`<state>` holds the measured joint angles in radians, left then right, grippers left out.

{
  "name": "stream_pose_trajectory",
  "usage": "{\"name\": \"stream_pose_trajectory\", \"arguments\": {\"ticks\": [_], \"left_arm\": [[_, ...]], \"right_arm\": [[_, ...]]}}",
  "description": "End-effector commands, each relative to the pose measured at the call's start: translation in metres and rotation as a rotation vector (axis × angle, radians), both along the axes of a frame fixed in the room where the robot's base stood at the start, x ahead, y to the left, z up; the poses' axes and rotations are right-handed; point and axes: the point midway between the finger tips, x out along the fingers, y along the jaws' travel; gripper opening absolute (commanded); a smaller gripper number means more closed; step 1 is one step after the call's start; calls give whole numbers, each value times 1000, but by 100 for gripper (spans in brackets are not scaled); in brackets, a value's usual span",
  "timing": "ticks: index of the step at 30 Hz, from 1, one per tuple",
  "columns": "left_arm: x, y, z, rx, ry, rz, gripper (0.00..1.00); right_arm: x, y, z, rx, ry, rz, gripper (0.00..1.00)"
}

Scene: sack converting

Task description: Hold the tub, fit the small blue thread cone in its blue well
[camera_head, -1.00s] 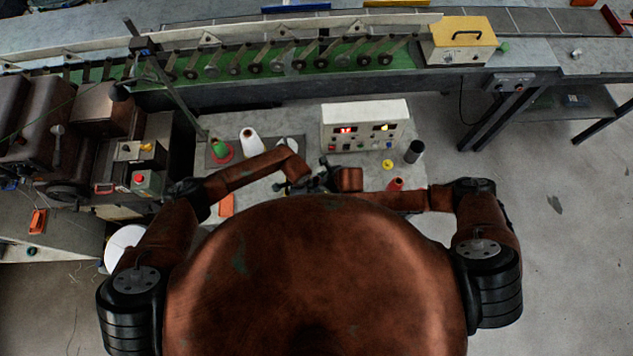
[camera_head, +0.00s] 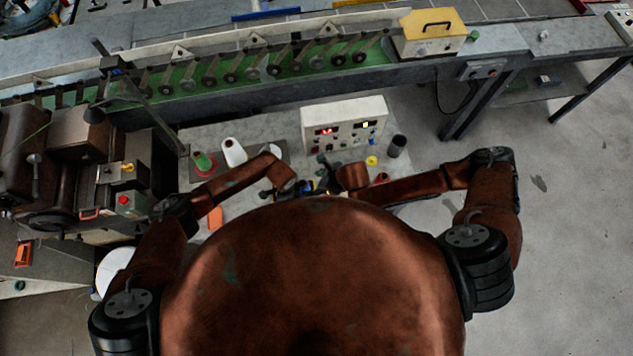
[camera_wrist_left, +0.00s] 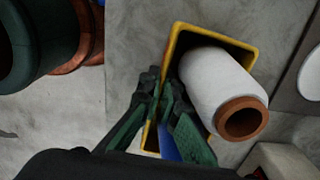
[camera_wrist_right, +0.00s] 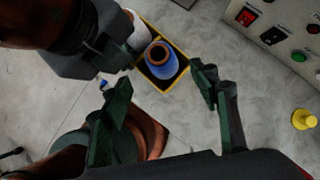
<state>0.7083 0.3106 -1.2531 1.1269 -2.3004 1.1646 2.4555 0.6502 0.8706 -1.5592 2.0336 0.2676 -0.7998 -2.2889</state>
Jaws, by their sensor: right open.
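The tub (camera_wrist_left: 240,47) has a yellow rim and also shows in the right wrist view (camera_wrist_right: 180,88). A large white thread cone (camera_wrist_left: 215,85) with a brown core leans out of it. The small blue thread cone (camera_wrist_right: 165,70), with a brown core end, stands inside the rim in the right wrist view. Its base and well are hidden, so I cannot tell how it is seated. My left gripper (camera_wrist_left: 163,80) is shut on the tub's wall. My right gripper (camera_wrist_right: 160,78) is open, its fingers apart on either side of the tub's near end, with nothing held.
A control box (camera_head: 345,125) with lit displays stands behind the grippers. A conveyor (camera_head: 230,75) runs along the back.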

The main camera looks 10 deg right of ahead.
Motion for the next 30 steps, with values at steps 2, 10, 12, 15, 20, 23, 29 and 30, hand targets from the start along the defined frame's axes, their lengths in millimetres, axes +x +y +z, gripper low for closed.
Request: {"name": "stream_pose_trajectory", "arguments": {"ticks": [2,10,12,15,20,23,29,30], "left_arm": [[0,-1,0,-1,-1,0,0],[0,-1,0,-1,0,0,0],[0,-1,0,-1,0,0,0],[0,-1,0,-1,0,0,4],[0,0,0,-1,0,0,15],[0,0,0,0,0,0,21],[0,0,0,0,0,0,25],[0,0,0,0,0,0,25]], "right_arm": [[-3,-4,10,0,-1,2,55],[-7,-8,19,0,0,1,55],[-7,-8,19,0,0,1,55],[-7,-8,19,0,0,1,55],[-7,-8,19,0,0,1,55],[-7,-8,19,0,0,1,55],[-7,-8,19,0,0,1,55],[-7,-8,19,0,0,1,55]]}}
